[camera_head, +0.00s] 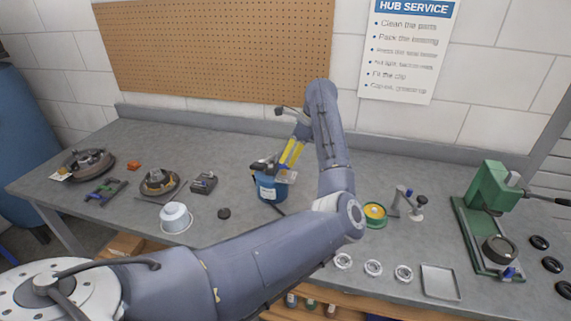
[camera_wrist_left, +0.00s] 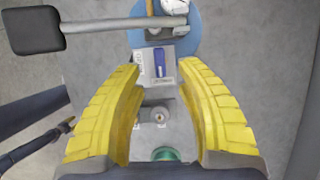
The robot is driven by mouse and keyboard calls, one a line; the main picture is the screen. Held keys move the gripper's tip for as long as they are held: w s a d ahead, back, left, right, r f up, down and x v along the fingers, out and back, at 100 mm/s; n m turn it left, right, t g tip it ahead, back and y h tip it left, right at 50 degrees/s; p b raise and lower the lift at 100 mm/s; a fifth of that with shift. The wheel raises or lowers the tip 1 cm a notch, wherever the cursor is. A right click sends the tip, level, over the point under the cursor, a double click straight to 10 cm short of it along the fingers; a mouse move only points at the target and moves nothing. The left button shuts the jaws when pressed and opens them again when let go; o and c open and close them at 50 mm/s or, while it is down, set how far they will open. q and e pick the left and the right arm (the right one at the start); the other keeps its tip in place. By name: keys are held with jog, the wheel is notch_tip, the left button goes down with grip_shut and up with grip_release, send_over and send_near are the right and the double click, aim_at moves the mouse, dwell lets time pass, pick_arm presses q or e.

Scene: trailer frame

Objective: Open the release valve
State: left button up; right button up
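A blue canister (camera_head: 268,187) with a white label and dark fittings on top stands mid-bench. In the left wrist view its round blue body (camera_wrist_left: 196,30) is at the top, crossed by a grey lever (camera_wrist_left: 115,25) with a black pad. A pale block with a blue part (camera_wrist_left: 160,66) sits beside it, and a small round metal knob (camera_wrist_left: 159,116) is nearer the wrist. I cannot tell which fitting is the release valve. My left gripper (camera_head: 287,158) points down at the canister's right side, yellow fingers apart around these fittings, without visible contact. My right gripper is not in view.
A green press (camera_head: 491,190) stands at right, near a metal tray (camera_head: 440,282) and several rings. A yellow-green spool (camera_head: 375,213) is right of my arm.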

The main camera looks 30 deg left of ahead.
aim_at(285, 165)
pick_arm(q)
jog(key=shift+x, duration=1.9)
jog(key=shift+c, duration=0.3)
grip_shut()
